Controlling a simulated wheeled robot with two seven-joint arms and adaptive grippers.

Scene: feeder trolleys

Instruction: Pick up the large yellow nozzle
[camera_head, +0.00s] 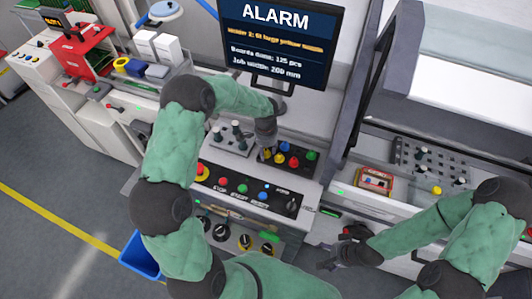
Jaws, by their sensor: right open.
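A small yellow piece (267,156) shows at the left end of a dark tray of coloured nozzles on the machine's ledge, below the monitor. My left gripper (265,152) points down right over it. Its fingers are small and partly hide the piece, so I cannot tell whether they are open or shut, or touching it. Another yellow piece (436,190) stands near the grey rack on the right; I cannot tell which yellow one is larger. My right gripper (330,260) is open and empty, low in front of the machines.
Red (294,162) and green (312,155) nozzles share the tray. A metal plate with dark-topped pieces (232,138) lies left of it. The monitor (277,42) reads ALARM. A grey rack (440,163) and a red-yellow box (374,181) are at right.

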